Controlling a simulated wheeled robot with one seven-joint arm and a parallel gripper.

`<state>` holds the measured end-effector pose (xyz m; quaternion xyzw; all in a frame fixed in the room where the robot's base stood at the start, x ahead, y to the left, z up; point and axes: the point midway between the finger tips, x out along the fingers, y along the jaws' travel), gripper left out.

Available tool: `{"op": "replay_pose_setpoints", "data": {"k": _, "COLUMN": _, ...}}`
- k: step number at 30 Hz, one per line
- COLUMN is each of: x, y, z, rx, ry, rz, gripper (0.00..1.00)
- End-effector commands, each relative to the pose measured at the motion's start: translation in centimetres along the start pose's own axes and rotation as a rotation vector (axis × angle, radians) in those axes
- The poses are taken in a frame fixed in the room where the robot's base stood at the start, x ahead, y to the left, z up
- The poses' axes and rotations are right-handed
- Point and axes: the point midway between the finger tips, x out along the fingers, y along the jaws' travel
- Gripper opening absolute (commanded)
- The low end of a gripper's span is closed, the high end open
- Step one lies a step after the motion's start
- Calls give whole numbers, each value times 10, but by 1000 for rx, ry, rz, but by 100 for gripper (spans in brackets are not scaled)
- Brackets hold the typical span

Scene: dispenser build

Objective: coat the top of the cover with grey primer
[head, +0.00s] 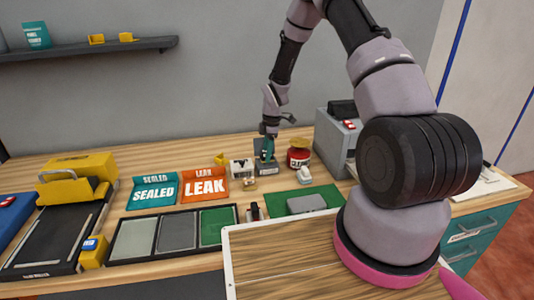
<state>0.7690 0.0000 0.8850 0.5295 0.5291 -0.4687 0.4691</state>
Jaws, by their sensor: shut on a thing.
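My gripper (269,131) is small and far off at the back of the bench. It is shut on an upright teal tool (268,150), whose lower end is at a dark grey labelled stand (270,168). I cannot tell whether the tool is seated in the stand or just above it. A flat grey piece (306,203), which looks like the cover, lies on a green mat (280,206) at the front, right of the middle. My gripper is behind it and apart from it. I cannot tell which container holds the grey primer.
A red can (299,154) stands right of the stand, a white labelled box (241,169) to its left. An orange LEAK tray (204,184), a teal SEALED tray (152,190) and a black three-panel tray (120,261) lie left. A grey machine (333,135) stands behind my arm.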

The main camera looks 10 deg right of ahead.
Motion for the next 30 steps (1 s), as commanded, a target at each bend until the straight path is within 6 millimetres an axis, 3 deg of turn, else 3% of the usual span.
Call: {"op": "replay_pose_setpoints", "data": {"k": 30, "x": 10, "y": 0, "z": 1, "rx": -1, "ry": 0, "rz": 0, "gripper": 0}}
